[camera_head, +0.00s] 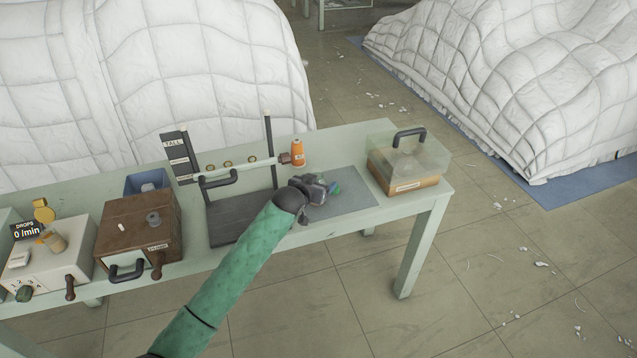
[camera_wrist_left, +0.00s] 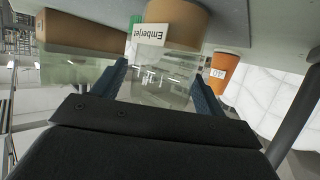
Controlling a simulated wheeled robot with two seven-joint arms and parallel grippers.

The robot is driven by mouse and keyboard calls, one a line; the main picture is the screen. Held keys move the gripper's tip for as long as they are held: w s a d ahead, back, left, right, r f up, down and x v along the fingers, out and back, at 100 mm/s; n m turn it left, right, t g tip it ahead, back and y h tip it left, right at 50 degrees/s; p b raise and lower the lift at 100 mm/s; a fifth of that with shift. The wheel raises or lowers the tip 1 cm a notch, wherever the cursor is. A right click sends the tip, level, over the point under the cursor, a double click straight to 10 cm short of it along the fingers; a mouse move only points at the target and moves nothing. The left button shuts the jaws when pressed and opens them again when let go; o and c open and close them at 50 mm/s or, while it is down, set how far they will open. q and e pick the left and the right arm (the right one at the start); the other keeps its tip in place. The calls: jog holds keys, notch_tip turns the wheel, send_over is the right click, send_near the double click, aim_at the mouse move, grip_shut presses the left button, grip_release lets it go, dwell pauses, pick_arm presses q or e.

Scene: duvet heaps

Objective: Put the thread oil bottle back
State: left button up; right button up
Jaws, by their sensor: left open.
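My left gripper (camera_head: 330,188) is over the grey mat on the table. In the left wrist view its two blue fingers (camera_wrist_left: 162,90) are apart, one on each side of a clear container with a brown lower part (camera_wrist_left: 185,22). That container is labelled "Emberjet" and shows upside down; I cannot tell whether it is the thread oil bottle or whether the fingers touch it. In the head view my gripper hides it. An orange container with a pale label (camera_head: 298,153) is beside a stand with a horizontal rod; it also shows in the left wrist view (camera_wrist_left: 224,72). My right gripper is out of view.
A clear case with a black handle and brown base (camera_head: 405,184) stands at the table's right end. A dark stand (camera_head: 225,215) with a "TALL" plate, a brown box (camera_head: 138,228) and a white dropper box (camera_head: 45,268) are left. White duvet heaps lie behind.

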pick_arm(q)
jog(key=shift+s+a+r, duration=0.1)
jog(key=shift+s, duration=0.1)
jog(key=b+v, duration=0.2)
jog(key=v, duration=1)
jog(key=s+a+f+n+g+y, duration=0.1)
jog(key=s+a+f+g+y, duration=0.15)
jog(key=s+f, duration=0.6)
jog(key=s+a+f+n+g+y, duration=0.1)
jog(key=s+a+f+g, duration=0.15)
jog(key=s+f, duration=0.65)
jog(key=s+a+f+g, duration=0.1)
jog(key=s+a+g, duration=0.2)
jog(key=s, duration=1)
jog(key=s+a+f+n+g+y, duration=0.1)
jog(key=s+a+g, duration=0.1)
jog(key=s, duration=1.1)
jog(key=shift+s+a+f+g, duration=0.3)
jog(key=shift+a+f+g, duration=0.1)
jog(key=shift+a, duration=0.3)
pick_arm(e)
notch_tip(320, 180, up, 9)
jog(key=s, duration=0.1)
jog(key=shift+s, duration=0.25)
pick_arm(q)
jog(key=shift+y, duration=0.25)
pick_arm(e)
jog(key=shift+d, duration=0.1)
